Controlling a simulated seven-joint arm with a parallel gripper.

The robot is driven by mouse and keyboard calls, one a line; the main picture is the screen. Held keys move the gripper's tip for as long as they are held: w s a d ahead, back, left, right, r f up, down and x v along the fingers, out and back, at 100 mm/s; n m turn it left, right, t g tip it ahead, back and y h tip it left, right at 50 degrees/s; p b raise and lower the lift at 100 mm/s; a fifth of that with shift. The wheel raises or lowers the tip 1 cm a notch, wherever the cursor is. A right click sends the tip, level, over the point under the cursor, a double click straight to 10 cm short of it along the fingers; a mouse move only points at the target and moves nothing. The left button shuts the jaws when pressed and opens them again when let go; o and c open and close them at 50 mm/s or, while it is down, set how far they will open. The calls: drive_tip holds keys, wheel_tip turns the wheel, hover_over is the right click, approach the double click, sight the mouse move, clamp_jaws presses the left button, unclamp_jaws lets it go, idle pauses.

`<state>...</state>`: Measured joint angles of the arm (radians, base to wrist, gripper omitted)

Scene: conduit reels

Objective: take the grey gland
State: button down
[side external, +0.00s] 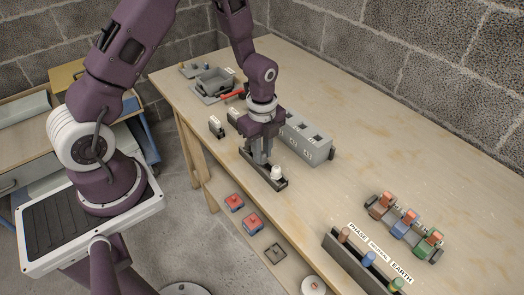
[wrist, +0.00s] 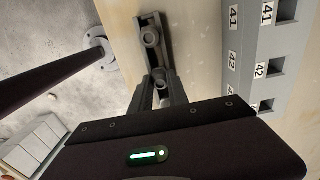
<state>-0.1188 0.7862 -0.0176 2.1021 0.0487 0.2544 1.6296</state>
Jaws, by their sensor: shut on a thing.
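My gripper (side external: 262,158) points down over a narrow dark holder (side external: 248,157) near the table's front edge. Its fingers (wrist: 162,90) are shut on a small grey piece (wrist: 161,80), which I take to be the grey gland, in the wrist view. The fingers hide most of it, and I cannot tell whether it still touches the holder. A pale gland (side external: 277,172) stands at the near end of the holder, apart from the fingers. It also shows as a round piece in the wrist view (wrist: 150,38).
A grey box with square openings (side external: 306,138) stands close behind the holder; its labels read 41 and 42 in the wrist view. Reels in a rack (side external: 403,224) and a dark holder of coloured pegs (side external: 355,262) are at right.

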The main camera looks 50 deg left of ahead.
drive_tip(key=shift+r, duration=0.85)
drive_tip(key=shift+r, duration=1.05)
